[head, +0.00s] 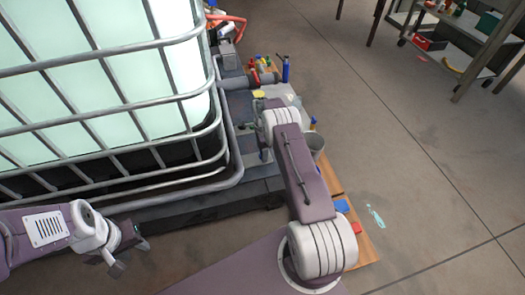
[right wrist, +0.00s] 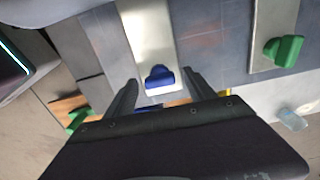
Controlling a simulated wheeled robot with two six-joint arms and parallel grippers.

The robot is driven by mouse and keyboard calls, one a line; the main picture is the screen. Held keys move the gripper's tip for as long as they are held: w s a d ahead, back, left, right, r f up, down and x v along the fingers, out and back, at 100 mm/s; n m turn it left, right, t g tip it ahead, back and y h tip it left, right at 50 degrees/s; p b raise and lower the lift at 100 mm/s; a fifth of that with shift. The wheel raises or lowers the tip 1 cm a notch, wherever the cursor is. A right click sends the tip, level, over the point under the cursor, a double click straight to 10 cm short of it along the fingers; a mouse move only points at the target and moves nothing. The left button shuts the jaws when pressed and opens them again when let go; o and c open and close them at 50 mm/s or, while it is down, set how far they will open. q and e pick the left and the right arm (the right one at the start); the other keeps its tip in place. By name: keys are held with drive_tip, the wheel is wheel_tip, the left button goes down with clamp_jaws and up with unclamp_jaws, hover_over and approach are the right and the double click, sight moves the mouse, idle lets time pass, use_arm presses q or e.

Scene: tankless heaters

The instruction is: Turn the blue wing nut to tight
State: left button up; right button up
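The blue wing nut (right wrist: 160,78) shows in the right wrist view, near the lower end of a pale metal strip (right wrist: 150,32). My right gripper (right wrist: 159,80) is open, with one finger on each side of the wing nut in the picture. A gap shows between each finger and the nut. I cannot tell how far the fingertips are from it in depth. In the head view, my right arm hides most of the nut's surroundings. My left gripper (head: 131,257) is open and empty at the lower left, below the caged tank.
A green wing nut (right wrist: 283,49) sits on another plate at the right, and a second green part (right wrist: 77,119) at the lower left. The caged tank (head: 100,80) fills the head view's left. Floor at right is mostly clear.

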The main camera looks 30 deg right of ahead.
wheel_tip(320, 180, up, 8)
drive_tip(key=p, duration=0.5)
drive_tip(key=shift+r, duration=0.55)
